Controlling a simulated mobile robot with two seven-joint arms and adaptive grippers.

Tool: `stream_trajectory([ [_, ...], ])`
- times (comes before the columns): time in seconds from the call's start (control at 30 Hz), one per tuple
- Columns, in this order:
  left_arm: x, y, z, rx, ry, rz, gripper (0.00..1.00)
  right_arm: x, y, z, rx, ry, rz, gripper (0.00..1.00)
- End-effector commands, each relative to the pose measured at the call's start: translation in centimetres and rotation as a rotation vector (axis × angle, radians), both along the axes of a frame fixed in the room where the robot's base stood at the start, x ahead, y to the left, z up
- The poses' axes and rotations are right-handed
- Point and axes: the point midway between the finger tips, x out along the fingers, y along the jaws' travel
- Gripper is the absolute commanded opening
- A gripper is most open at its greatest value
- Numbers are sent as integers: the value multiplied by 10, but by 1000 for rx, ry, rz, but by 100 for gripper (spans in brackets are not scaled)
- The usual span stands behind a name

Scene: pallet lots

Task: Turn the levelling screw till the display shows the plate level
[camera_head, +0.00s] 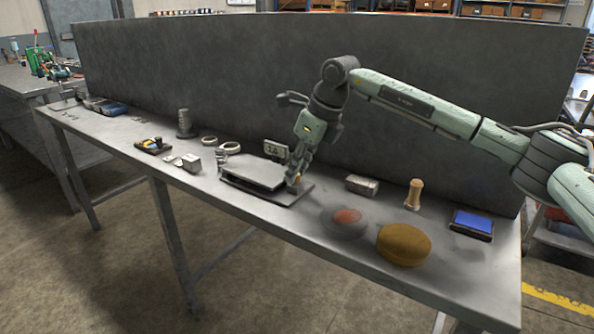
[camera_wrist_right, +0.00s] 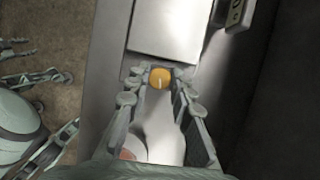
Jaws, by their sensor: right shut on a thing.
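The plate (camera_head: 255,172) is a flat grey slab on a darker base on the bench; its bright surface also shows in the right wrist view (camera_wrist_right: 165,35). The levelling screw has an orange knob (camera_wrist_right: 159,78) with a pale mark, at the plate's near edge. My right gripper (camera_head: 294,183) points down and is shut on this knob, with its fingers on either side in the wrist view (camera_wrist_right: 159,84). The small display (camera_head: 276,150) stands behind the plate; its reading is too small to make out. Grey fingers at the wrist view's left look like my left gripper (camera_wrist_right: 18,62), partly cut off.
Right of the plate lie a grey block (camera_head: 362,185), a wooden-handled tool (camera_head: 414,194), a round pad with a red top (camera_head: 346,220), a brown dome (camera_head: 404,244) and a blue pad (camera_head: 472,222). Small metal parts sit at left. A dark panel (camera_head: 300,75) rises behind.

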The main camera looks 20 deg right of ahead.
Motion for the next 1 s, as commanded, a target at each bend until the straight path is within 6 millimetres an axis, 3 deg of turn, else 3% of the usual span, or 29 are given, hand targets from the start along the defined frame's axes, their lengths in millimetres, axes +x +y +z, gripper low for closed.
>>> stream_trajectory([
  [0.2,21,-5,33,-20,-37,26,40,-1,1,-2,-1,-2,-168,0],
  [1.0,23,-1,126,34,-77,25,40,-1,6,-1,-1,-2,-927,0],
])
